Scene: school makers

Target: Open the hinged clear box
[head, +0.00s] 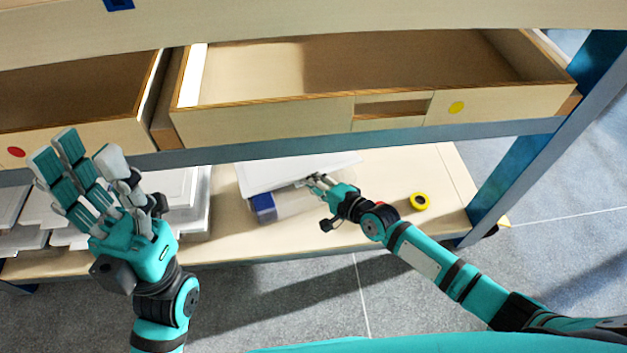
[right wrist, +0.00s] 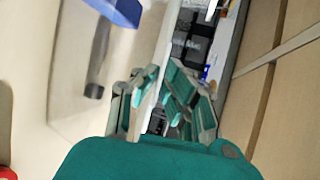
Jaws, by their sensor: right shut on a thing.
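The clear box (head: 292,203) lies on the lower shelf, under the open drawer, with a blue part (head: 263,207) at its left end. My right gripper (head: 318,184) is at the box's right side, with its fingers closed on a thin edge of it. In the right wrist view, this pale edge (right wrist: 166,50) runs between the fingers of my right gripper (right wrist: 157,88), and the blue part (right wrist: 118,10) shows at the top. I cannot tell how far the lid is raised. My left gripper (head: 84,168) is open and empty, fingers spread, in front of the left drawer.
A white panel (head: 290,173) lies behind the box. Stacked white trays (head: 185,190) are to the left on the shelf. The open drawers (head: 265,122) overhang the shelf. A blue table leg (head: 510,170) stands at the right.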

